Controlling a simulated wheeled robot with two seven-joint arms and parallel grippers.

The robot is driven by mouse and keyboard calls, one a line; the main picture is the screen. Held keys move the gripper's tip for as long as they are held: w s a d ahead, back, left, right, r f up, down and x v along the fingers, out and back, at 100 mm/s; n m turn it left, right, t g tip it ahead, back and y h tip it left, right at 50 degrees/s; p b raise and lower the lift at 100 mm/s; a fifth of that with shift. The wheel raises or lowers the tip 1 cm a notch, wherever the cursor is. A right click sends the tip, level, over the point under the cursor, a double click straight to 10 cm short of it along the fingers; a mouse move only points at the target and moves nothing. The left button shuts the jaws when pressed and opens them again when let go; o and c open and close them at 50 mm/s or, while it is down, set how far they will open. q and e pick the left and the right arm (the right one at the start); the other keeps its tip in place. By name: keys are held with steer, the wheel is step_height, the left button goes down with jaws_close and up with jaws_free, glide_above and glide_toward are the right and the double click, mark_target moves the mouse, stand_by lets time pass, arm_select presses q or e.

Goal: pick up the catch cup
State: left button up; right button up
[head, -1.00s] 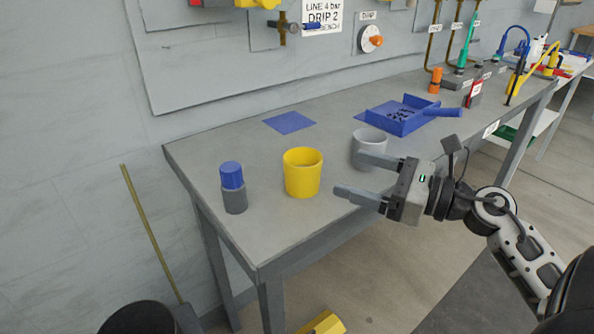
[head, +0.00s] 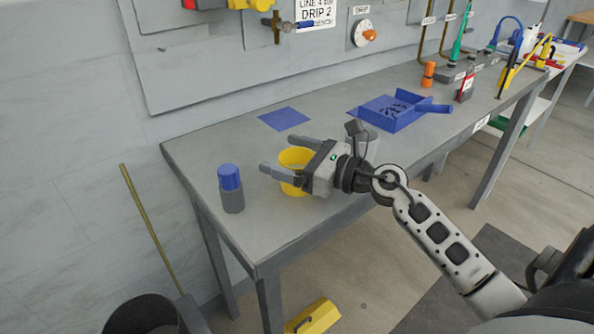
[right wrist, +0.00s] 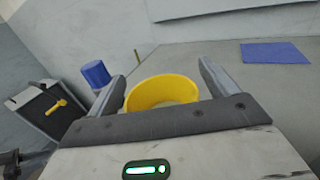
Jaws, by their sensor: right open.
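A yellow cup (head: 291,188) stands upright on the workbench, partly hidden by my right gripper. My right gripper (head: 267,155) is open, with its fingers reaching across the cup on either side. In the right wrist view the yellow cup (right wrist: 160,90) shows between the two open fingers of the right gripper (right wrist: 162,72), its rim towards the camera. I cannot tell whether the fingers touch it. No label tells which one is the catch cup. My left gripper is not in view.
A grey bottle with a blue cap (head: 231,188) stands close left of the yellow cup. A blue flat mat (head: 284,119) and a blue tray (head: 393,126) with small dark parts lie behind. The bench (head: 225,245) is clear at its front left.

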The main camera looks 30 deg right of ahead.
steer(key=c, duration=0.9)
steer(key=shift+c, duration=0.2)
steer(key=shift+r, duration=0.5)
arm_select(q)
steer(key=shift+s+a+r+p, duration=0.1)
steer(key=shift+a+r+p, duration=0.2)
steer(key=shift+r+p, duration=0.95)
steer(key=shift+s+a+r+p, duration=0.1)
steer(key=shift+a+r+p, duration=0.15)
steer(key=shift+p, duration=2)
arm_select(e)
steer(key=s+a+r, duration=0.2)
steer(key=s+r, duration=0.4)
steer(key=s+a+r, duration=0.3)
steer(key=s+r, duration=0.3)
steer(key=shift+s+a, duration=0.3)
steer(key=shift+s, duration=0.1)
